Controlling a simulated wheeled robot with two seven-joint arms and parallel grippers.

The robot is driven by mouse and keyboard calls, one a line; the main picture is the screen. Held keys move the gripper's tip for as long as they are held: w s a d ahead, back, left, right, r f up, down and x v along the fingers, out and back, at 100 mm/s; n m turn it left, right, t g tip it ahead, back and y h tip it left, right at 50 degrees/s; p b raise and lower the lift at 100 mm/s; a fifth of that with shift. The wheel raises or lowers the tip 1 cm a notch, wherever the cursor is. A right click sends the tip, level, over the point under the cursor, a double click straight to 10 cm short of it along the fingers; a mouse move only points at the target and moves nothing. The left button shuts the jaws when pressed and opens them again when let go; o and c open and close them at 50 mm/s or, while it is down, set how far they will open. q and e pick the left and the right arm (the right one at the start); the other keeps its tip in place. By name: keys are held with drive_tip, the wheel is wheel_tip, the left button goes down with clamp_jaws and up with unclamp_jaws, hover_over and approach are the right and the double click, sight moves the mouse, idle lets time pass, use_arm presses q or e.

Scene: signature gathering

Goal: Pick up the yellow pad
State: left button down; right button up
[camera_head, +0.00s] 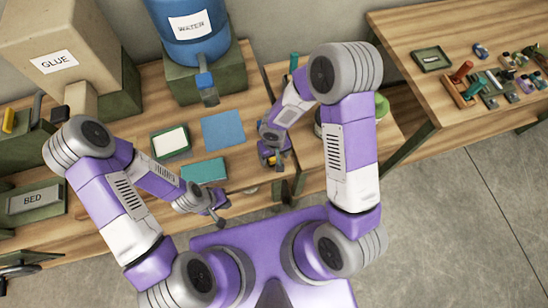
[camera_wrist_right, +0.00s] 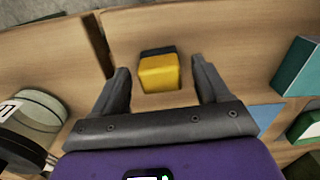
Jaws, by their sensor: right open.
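The yellow pad (camera_wrist_right: 159,74) is a small yellow block with a dark blue part along its far side, lying on the wooden table. My right gripper (camera_wrist_right: 160,70) is open, its two fingers on either side of the pad with gaps between. I cannot tell how far above the table the fingertips are. In the head view only a bit of the pad (camera_head: 271,160) shows beneath my right gripper (camera_head: 275,162). My left gripper (camera_head: 222,210) is over the table's front edge, with nothing visible in it; its jaw opening is unclear.
A blue sheet (camera_head: 222,129), a teal block (camera_head: 204,171) and a green tray (camera_head: 172,154) with a white card lie left of my right gripper. A round container (camera_wrist_right: 36,118) stands at left in the wrist view. A blue water barrel (camera_head: 190,35) stands behind.

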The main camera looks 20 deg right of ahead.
drive_tip(key=shift+f, duration=0.25)
drive_tip(key=c, duration=1)
wheel_tip(320, 180, up, 10)
drive_tip(key=shift+r+p, duration=0.1)
drive_tip(key=shift+p, duration=0.6)
drive_tip(key=shift+c, duration=0.2)
